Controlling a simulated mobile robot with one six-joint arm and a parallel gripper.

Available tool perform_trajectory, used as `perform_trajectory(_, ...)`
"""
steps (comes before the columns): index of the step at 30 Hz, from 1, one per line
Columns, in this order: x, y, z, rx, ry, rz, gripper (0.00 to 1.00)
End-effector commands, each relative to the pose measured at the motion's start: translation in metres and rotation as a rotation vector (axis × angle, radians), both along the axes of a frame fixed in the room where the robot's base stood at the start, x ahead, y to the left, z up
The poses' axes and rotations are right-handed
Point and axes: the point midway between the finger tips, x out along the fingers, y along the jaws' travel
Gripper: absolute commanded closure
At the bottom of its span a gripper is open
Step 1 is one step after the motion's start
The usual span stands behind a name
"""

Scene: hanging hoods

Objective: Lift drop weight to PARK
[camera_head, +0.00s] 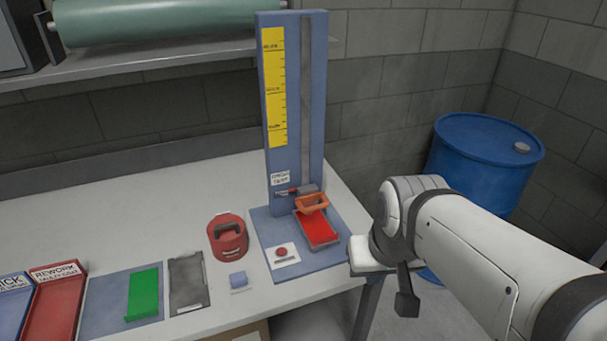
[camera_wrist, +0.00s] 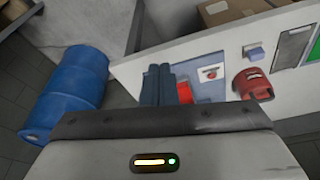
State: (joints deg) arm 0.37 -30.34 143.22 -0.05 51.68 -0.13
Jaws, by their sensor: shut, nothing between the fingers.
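The drop tester is a blue upright (camera_head: 314,105) with a dark vertical rail and a yellow scale, standing on a blue base at the table's right end. The drop weight, with an orange handle (camera_head: 311,203), is low on the rail, just above a red plate (camera_head: 319,229). In the wrist view the red plate (camera_wrist: 186,91) shows partly behind my fingers; I cannot make out the weight there. My gripper (camera_wrist: 158,70) is shut and empty, its dark fingers together. In the head view my wrist is right of the tester base, apart from the weight.
A red weight-like block (camera_head: 228,237), a small blue block (camera_head: 238,279), a red button (camera_head: 282,253) and a green strip (camera_head: 143,295) are on the table. REWORK tray (camera_head: 56,310) is at left. A blue barrel (camera_head: 480,165) stands right of the table.

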Motion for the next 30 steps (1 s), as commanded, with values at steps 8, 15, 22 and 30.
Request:
perform_trajectory(8,0.004,-0.001,-0.005,-0.01,-0.013,0.014,0.9)
perform_trajectory(15,0.073,-0.02,-0.054,-0.196,-0.221,0.253,0.71)
perform_trajectory(22,0.165,-0.024,-0.094,-0.503,-0.506,0.646,0.67)
perform_trajectory(30,0.244,0.007,-0.133,-0.865,-0.819,1.096,0.67)
